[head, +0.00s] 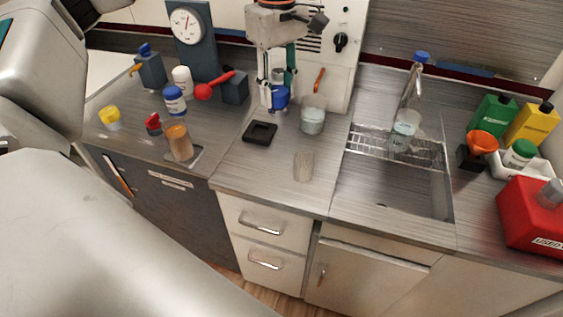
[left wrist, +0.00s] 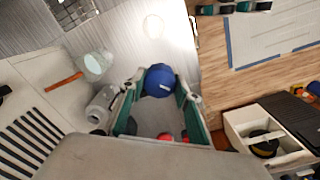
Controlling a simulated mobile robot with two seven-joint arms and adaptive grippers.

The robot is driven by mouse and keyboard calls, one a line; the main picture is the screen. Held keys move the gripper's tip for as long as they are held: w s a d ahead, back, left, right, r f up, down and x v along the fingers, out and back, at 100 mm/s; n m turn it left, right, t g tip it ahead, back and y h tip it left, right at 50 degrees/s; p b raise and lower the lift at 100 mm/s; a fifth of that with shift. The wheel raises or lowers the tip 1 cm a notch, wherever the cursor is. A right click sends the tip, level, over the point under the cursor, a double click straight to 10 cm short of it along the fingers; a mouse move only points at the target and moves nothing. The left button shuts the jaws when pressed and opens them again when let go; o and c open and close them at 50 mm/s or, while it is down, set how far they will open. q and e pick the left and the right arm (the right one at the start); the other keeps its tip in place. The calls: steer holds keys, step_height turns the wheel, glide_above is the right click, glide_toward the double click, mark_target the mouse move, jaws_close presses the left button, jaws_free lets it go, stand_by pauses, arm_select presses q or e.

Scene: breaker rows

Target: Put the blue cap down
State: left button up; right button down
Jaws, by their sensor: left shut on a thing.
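The blue cap (head: 279,98) is between the teal fingers of my left gripper (head: 277,84), which is shut on it. It hangs down in front of the white panelled unit, just behind a black square pad (head: 260,132). In the left wrist view the blue cap (left wrist: 160,79) sits at the fingertips of my left gripper (left wrist: 158,92). The head view does not clearly show whether the cap is clear of the counter. My right gripper is not in view.
A clear cylinder (head: 304,167) stands near the counter's front. A sink (head: 385,190) with a rack and blue-topped flask (head: 410,90) lies further right. Several bottles stand left.

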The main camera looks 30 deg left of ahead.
arm_select(q)
step_height(320, 180, down, 15)
steer(key=shift+b, duration=0.4)
steer(key=shift+f, duration=2.3)
steer(key=shift+f, duration=0.15)
steer(key=o, duration=1)
steer(key=shift+o, duration=0.2)
steer(key=shift+r, duration=0.45)
step_height(320, 180, up, 11)
steer(key=shift+r, duration=0.2)
